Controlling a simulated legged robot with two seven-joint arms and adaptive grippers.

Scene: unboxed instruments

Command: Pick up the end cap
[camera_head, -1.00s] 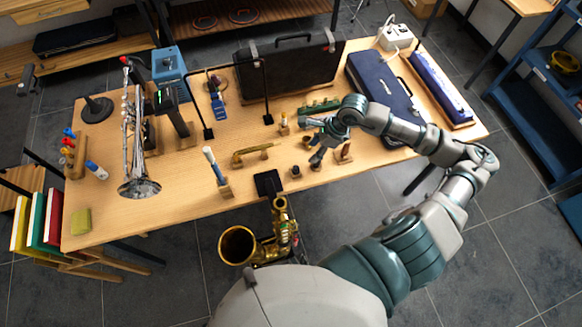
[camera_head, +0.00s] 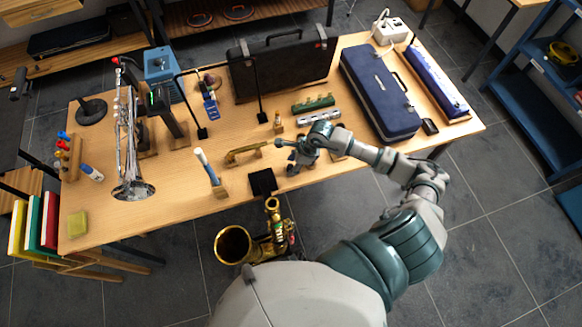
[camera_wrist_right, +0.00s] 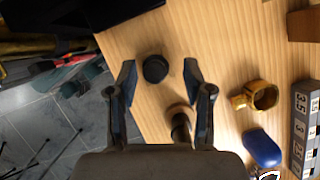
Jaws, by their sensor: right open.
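The end cap appears to be the small black round piece (camera_wrist_right: 155,69) on the wooden table in the right wrist view. It lies between the tips of my right gripper (camera_wrist_right: 159,73), with a gap on each side. The fingers are open and hold nothing. In the head view, my right gripper (camera_head: 287,156) is over the front part of the table, and I cannot clearly make out the cap there. My left gripper is not in view.
A gold ring-shaped piece (camera_wrist_right: 263,96), a blue rounded object (camera_wrist_right: 262,148) and a dark piece on a wooden stand (camera_wrist_right: 180,126) are close to the gripper. A gold curved neck (camera_head: 245,152) lies to its left. A trumpet (camera_head: 130,150) stands further left.

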